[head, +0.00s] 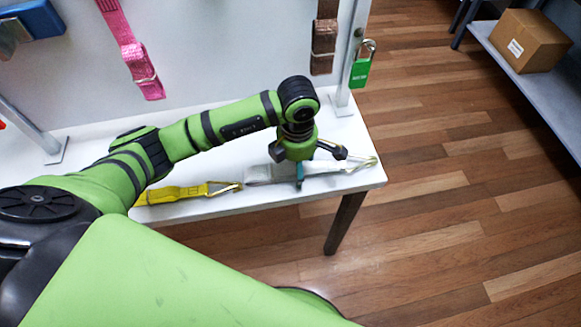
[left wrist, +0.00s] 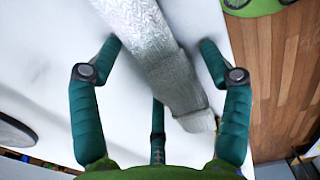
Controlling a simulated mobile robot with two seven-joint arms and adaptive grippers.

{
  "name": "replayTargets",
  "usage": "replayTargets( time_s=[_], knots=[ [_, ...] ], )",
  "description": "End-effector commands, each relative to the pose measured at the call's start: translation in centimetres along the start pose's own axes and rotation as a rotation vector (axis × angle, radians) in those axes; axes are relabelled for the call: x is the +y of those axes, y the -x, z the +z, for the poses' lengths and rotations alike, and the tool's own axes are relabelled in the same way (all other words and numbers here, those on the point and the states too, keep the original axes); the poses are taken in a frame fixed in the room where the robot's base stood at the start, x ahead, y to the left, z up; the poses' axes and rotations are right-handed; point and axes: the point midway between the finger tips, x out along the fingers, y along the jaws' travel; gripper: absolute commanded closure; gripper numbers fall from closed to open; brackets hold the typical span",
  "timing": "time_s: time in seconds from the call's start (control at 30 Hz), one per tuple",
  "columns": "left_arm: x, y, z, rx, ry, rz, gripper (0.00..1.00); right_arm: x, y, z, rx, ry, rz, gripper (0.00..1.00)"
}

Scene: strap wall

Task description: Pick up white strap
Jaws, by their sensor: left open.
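The white strap (head: 325,167) lies flat on the white table near its right end, with a metal hook at its right tip. My left gripper (head: 303,164) is above the strap, pointing down, and hides part of its middle. In the left wrist view the woven strap (left wrist: 165,50) runs between the spread fingers of my left gripper (left wrist: 160,45). The fingers are open and are not closed on the strap. I cannot tell how far the fingertips are above the table. My right gripper is not in view.
A yellow strap (head: 175,194) with a hook lies left of the white one. The white table (head: 215,207) ends just right of the strap. A pink strap (head: 128,45), a brown strap (head: 324,38) and a green padlock (head: 359,73) hang behind. A cardboard box (head: 530,40) sits on a shelf.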

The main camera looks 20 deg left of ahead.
Motion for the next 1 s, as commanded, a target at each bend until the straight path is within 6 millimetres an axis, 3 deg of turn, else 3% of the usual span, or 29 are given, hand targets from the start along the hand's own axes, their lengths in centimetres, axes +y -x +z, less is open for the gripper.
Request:
replayTargets(
  time_s=[0.03, 0.2, 0.67, 0.93, 1.0],
  knots=[
    [0.0, 0.0, 0.0, -0.001, 0.0, 0.0, 0.22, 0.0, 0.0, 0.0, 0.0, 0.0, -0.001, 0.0],
    [0.0, 0.0, 0.0, -0.001, 0.0, 0.0, 0.9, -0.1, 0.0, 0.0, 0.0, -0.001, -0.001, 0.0],
    [0.0, 0.5, 0.1, -0.002, -0.001, 0.001, 0.91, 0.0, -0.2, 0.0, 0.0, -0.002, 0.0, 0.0],
    [0.1, 4.3, 0.2, -0.006, -0.003, 0.007, 0.91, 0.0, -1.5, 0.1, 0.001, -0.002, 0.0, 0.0],
    [-1.8, 5.1, 0.7, -0.007, -0.009, 0.001, 0.91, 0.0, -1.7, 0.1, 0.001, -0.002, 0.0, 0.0]
  ],
)
